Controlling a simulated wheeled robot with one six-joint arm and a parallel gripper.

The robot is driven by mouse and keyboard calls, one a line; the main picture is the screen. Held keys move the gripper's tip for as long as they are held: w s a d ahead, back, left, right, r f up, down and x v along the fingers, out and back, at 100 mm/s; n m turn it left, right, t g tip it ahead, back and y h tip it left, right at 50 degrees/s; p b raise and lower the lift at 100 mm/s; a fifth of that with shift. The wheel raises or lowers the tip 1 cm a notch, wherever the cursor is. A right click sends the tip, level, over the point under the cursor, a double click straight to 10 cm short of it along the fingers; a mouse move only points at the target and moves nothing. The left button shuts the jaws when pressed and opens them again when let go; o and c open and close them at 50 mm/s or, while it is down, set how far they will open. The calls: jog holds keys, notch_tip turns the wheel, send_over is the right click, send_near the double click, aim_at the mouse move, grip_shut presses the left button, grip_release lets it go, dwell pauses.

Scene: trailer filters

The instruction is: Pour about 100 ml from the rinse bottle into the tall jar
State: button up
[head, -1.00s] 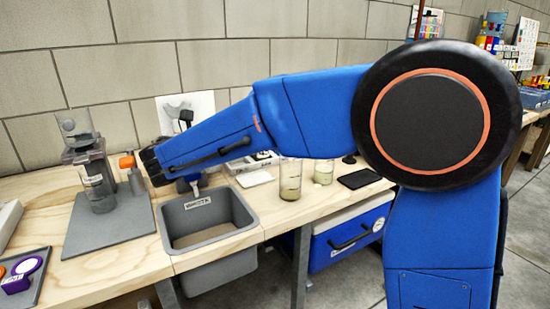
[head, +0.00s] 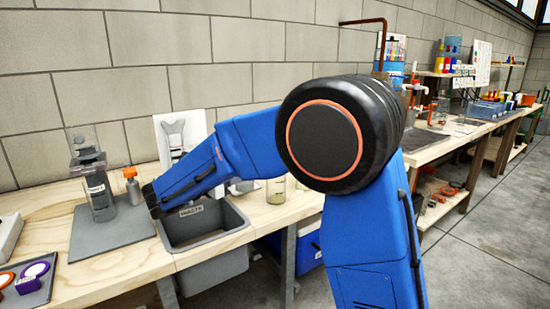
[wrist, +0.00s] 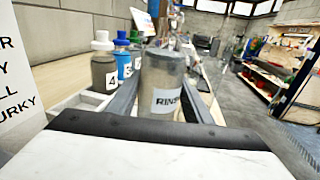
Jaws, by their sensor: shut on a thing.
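The rinse bottle (wrist: 165,75), a clear container with a white label reading RINSE, stands between the two dark fingers of my gripper (wrist: 163,98) in the wrist view. The gripper is shut on it. In the head view my blue arm reaches left over the grey waste sink, and its links hide the gripper and the bottle. A clear jar with a little yellowish liquid (head: 276,190) stands on the bench right of the sink, partly behind my arm. A tall clear vessel with a label (head: 99,195) stands on the left. I cannot tell which is the tall jar.
The waste sink (head: 205,240) is set into the wooden bench. A grey plate (head: 95,242) and an orange-topped item (head: 132,185) are left of it. Numbered bottles (wrist: 104,65) stand beside the held bottle in the wrist view. More benches (head: 450,145) stretch away right.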

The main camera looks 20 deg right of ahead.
jog(key=shift+d+f, duration=0.1)
jog(key=shift+d+f+m+y, duration=0.1)
jog(key=shift+f+m+y, duration=0.2)
jog(key=shift+m+y, duration=0.35)
jog(key=shift+m+g+y, duration=0.3)
jog(key=shift+m+y, duration=0.15)
jog(key=shift+m, duration=0.4)
notch_tip(320, 180, up, 7)
jog(key=shift+s+d+r, duration=0.15)
jog(key=shift+r, duration=0.3)
jog(key=shift+s+d+r+m+y, duration=0.15)
jog(key=shift+d+r+m+y, duration=0.05)
jog(key=shift+m+y, duration=0.4)
jog(key=shift+d+r+m, duration=0.1)
jog(key=shift+r+m, duration=0.3)
jog(key=shift+r, duration=0.4)
jog(key=shift+d+r+y, duration=0.1)
jog(key=shift+r+y, duration=0.2)
jog(key=shift+y, duration=0.2)
jog(key=shift+f+m+y+p, duration=0.5)
jog(key=shift+f+m, duration=0.2)
jog(key=shift+f, duration=1.05)
jog(key=shift+a+f+m+y+p, duration=0.15)
jog(key=shift+a+m+y+p, duration=0.3)
jog(key=shift+m+y+p, duration=0.1)
